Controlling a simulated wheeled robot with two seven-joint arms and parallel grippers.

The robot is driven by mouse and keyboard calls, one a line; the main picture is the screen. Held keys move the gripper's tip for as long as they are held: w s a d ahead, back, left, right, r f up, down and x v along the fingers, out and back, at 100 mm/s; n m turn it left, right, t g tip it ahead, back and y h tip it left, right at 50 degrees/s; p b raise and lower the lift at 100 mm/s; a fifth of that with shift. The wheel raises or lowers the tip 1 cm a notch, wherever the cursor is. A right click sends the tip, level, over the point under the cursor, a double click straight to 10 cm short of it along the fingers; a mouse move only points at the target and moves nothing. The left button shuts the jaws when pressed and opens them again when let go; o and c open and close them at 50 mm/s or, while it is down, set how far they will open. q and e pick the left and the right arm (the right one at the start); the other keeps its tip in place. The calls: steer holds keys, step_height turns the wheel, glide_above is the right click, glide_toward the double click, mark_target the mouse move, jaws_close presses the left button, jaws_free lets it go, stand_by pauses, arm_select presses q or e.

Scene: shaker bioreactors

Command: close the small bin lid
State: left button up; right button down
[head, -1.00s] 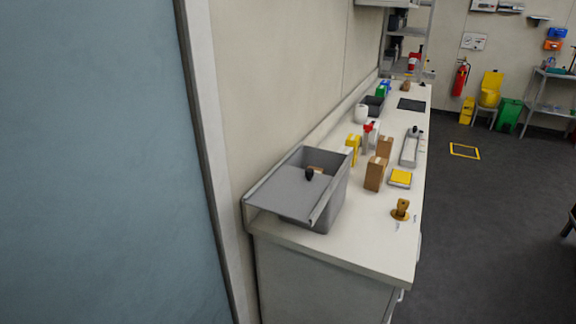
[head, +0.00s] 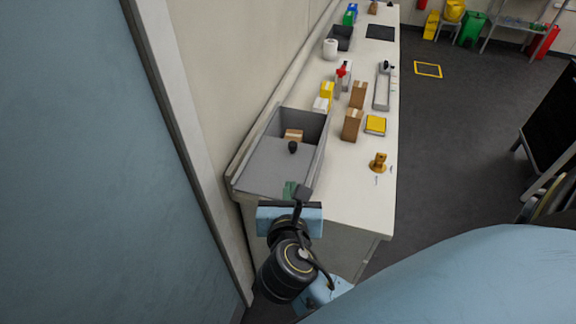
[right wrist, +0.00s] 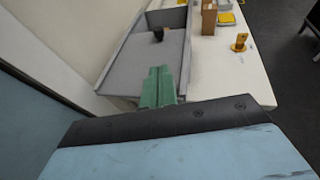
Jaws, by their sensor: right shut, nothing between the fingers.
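The small grey bin (head: 316,133) stands at the near end of the white counter, against the wall. Its grey lid (head: 268,172) with a black knob (head: 292,147) covers only the near part. The far part is uncovered and shows a brown box (head: 293,135) inside. My right gripper (head: 290,188), with green fingers, is at the near edge of the lid. In the right wrist view the shut, empty fingers (right wrist: 158,84) overlap the lid's near edge (right wrist: 140,82); I cannot tell whether they touch it. My left gripper is not in view.
Brown boxes (head: 352,124), a yellow-topped item (head: 375,124) and a brass fixture (head: 378,162) stand to the right of the bin. The wall runs close along its left. The counter in front of the brass fixture is clear.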

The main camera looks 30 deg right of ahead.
steer(key=p, duration=0.1)
glide_toward(292, 150)
steer(key=x, duration=0.4)
steer(key=shift+w+d+f, duration=0.15)
steer(key=shift+w+d, duration=0.05)
steer(key=shift+d, duration=0.1)
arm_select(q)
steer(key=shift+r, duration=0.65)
arm_select(e)
steer(key=shift+x, duration=0.9)
steer(key=shift+w, duration=0.1)
